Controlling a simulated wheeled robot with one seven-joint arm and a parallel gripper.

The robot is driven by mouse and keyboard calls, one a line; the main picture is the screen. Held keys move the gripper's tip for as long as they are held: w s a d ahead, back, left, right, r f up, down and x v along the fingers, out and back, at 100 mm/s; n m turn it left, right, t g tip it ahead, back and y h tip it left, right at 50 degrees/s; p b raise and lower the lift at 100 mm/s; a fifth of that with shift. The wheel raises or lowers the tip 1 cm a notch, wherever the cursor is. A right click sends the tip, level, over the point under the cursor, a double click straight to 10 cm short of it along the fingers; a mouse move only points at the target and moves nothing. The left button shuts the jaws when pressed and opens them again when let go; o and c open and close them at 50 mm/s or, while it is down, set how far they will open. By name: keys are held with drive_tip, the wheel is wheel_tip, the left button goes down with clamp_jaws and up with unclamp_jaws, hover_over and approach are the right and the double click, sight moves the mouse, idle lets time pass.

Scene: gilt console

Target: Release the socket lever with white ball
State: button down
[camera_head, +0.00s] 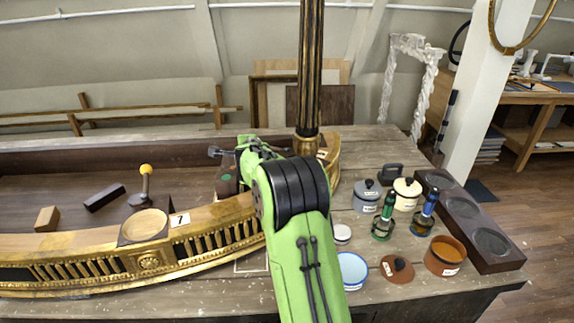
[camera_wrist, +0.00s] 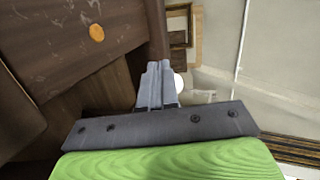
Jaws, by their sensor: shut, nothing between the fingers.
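My gripper (camera_wrist: 158,80) is shut and empty; its grey fingers lie together in the wrist view. In the head view my gripper (camera_head: 215,152) is over the dark well of the gilt console, at its right end. A white ball (camera_wrist: 180,83) shows in the wrist view just right of the fingertips, partly hidden by them. I cannot tell whether they touch. Its lever and socket are not clearly visible, and I cannot pick the ball out in the head view. A dark block (camera_head: 226,172) stands below my gripper, partly covered by my arm.
A yellow-ball lever (camera_head: 145,171) stands left in the console (camera_head: 205,215), near a round wooden pad (camera_head: 144,225) and label 7. A dark gilt column (camera_head: 309,70) rises close to my arm. Pots, green and blue tools and a dark tray (camera_head: 470,222) fill the right.

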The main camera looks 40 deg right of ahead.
drive_tip(key=shift+w+d+m+g+h+p, duration=1.05)
drive_tip(key=shift+w+d+m+g+h, duration=0.35)
drive_tip(key=shift+w+d+m+h, duration=0.55)
drive_tip(key=shift+a, duration=0.1)
